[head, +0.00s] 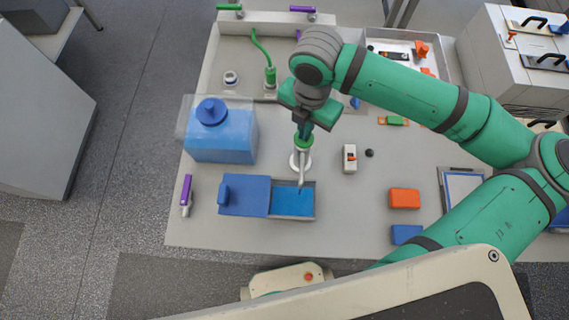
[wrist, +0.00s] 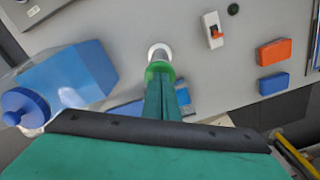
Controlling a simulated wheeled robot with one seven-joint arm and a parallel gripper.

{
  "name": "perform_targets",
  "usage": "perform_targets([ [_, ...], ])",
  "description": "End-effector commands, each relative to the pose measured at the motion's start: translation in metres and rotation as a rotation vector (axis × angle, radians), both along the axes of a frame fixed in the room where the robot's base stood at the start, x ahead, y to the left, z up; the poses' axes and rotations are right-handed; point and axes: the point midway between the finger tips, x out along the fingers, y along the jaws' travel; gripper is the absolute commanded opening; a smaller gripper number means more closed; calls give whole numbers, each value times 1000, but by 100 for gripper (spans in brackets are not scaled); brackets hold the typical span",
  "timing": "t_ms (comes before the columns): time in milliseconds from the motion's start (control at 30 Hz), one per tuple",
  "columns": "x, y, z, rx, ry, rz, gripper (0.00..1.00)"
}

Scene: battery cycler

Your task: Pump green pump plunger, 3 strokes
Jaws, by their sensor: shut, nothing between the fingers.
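The green pump plunger (head: 303,143) stands upright on a white pump body (head: 294,160) with a spout over a blue tray (head: 292,204). My gripper (head: 303,132) points down directly above the green plunger top, its fingers closed together. In the wrist view the closed fingertips (wrist: 162,80) meet the green plunger head (wrist: 158,71); whether they press on it cannot be told. The white round pump base (wrist: 159,50) shows beyond it. The lower pump is partly hidden by the fingers.
A clear blue tank with a blue cap (head: 211,112) stands left of the pump. A white switch box (head: 349,158) and orange block (head: 404,198) lie to the right. A green tap with hose (head: 270,76) is behind. Table space between them is clear.

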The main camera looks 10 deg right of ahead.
Motion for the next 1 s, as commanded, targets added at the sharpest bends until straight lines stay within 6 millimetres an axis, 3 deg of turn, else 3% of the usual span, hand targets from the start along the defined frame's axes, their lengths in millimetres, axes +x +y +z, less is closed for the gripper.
perform_targets([
  [367,0,0,-3,0,1,0,0],
  [1000,0,0,29,0,0,0,0],
])
